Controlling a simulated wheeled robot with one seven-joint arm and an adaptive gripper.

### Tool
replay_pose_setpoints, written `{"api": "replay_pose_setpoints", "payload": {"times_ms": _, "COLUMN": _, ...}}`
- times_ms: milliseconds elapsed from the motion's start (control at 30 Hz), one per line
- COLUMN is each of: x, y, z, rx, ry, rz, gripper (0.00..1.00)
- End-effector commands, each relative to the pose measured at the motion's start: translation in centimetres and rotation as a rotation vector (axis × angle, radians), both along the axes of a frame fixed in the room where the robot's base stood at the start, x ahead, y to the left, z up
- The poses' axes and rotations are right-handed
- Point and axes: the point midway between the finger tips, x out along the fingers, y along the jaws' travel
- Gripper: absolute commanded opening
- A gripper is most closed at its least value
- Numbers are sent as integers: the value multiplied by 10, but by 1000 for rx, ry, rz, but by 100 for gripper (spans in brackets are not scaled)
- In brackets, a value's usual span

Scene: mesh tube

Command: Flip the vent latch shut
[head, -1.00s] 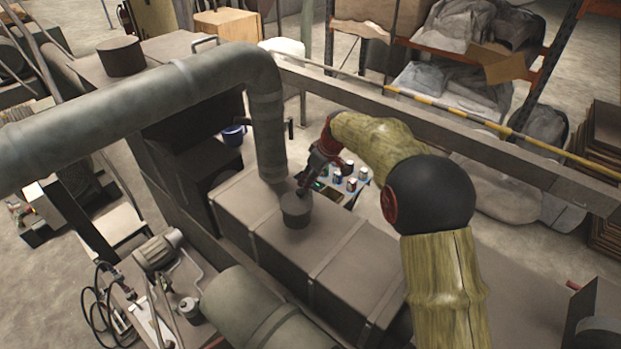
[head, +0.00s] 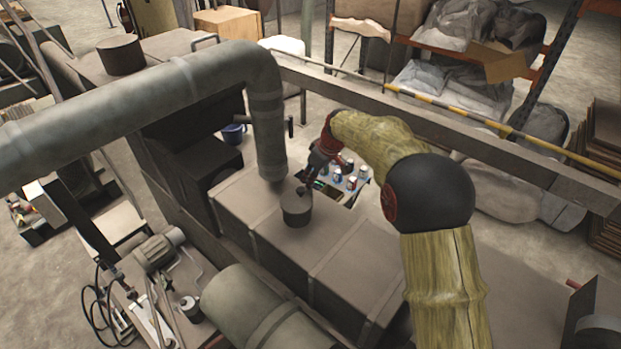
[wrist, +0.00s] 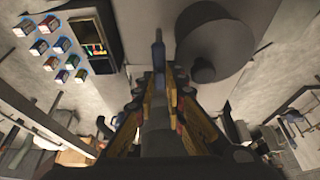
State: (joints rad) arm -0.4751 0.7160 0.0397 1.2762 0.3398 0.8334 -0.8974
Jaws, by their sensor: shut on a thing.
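A dark round vent (head: 296,210) with a flat top stands on the long brown duct box, beside the foot of the big pipe. It also shows at the top centre of the wrist view (wrist: 215,45). My gripper (head: 304,188) is at the vent's far right edge. In the wrist view my gripper (wrist: 160,72) is shut on a narrow blue-grey bar (wrist: 158,48), which looks like the vent latch, just left of the vent. The fingers hide its lower part, and its exact angle is unclear.
A large grey pipe (head: 265,110) rises close to the vent on its left. A long beam (head: 440,125) with a yellow-striped bar runs behind my arm.

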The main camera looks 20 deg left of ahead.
Motion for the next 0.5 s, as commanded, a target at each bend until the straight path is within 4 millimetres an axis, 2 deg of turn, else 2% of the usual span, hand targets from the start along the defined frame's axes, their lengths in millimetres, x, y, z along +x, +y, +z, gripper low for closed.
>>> {"api": "replay_pose_setpoints", "payload": {"times_ms": 267, "x": 0, "y": 0, "z": 1, "rx": 1, "ry": -2, "rz": -29, "gripper": 0}}
{"api": "replay_pose_setpoints", "payload": {"times_ms": 500, "x": 1, "y": 0, "z": 0, "rx": 1, "ry": -3, "rz": -151, "gripper": 0}}
